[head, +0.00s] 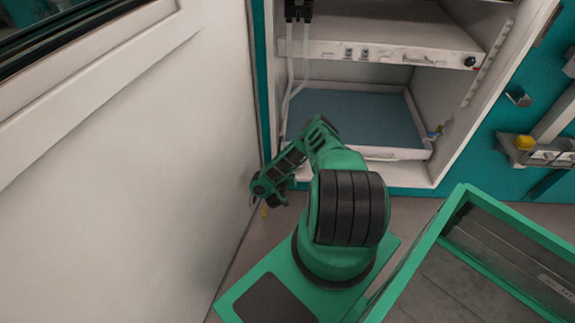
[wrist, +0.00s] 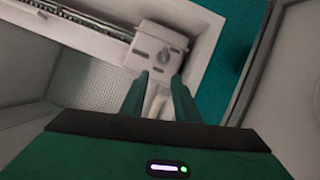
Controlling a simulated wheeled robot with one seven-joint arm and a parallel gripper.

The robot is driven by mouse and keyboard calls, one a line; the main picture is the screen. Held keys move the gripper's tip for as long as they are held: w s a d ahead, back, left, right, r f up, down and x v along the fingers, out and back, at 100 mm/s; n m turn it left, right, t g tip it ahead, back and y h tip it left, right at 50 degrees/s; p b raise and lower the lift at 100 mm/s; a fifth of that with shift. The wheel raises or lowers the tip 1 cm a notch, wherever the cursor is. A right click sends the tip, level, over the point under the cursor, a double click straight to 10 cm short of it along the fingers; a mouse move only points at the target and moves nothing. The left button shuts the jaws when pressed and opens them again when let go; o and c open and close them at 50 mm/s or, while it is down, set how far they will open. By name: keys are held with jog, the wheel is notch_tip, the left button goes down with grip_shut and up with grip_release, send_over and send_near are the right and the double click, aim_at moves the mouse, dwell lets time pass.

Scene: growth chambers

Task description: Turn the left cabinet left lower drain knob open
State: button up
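In the wrist view, my gripper (wrist: 160,76) has its two green fingers apart, pointing at a small white box. On the face of this box is a round grey knob (wrist: 163,54), just beyond the fingertips and apart from them. I cannot tell for sure that this is the left lower drain knob. A pale, pipe-like part shows between the fingers. In the head view, my green arm reaches down beside the open white cabinet (head: 455,85), close to its lower left corner. The fingers and the knob cannot be made out there.
A large white door or panel (head: 120,160) stands close on the left of my arm. A lower tray (head: 365,118) and an upper shelf (head: 395,47) are inside the cabinet. Pale tubes (head: 292,70) hang at its left. A green-framed bin (head: 440,235) is at lower right.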

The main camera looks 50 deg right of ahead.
jog(key=shift+a+f+x, duration=0.15)
jog(key=shift+f+x, duration=0.15)
jog(key=shift+x, duration=1.35)
jog(key=shift+a+f+x, duration=0.1)
jog(key=shift+f+x, duration=0.25)
jog(key=shift+x, duration=1.3)
jog(key=shift+a+f+x, duration=0.15)
jog(key=shift+f+x, duration=0.15)
jog(key=shift+x, duration=1.35)
jog(key=shift+s, duration=0.15)
jog(key=c, duration=0.7)
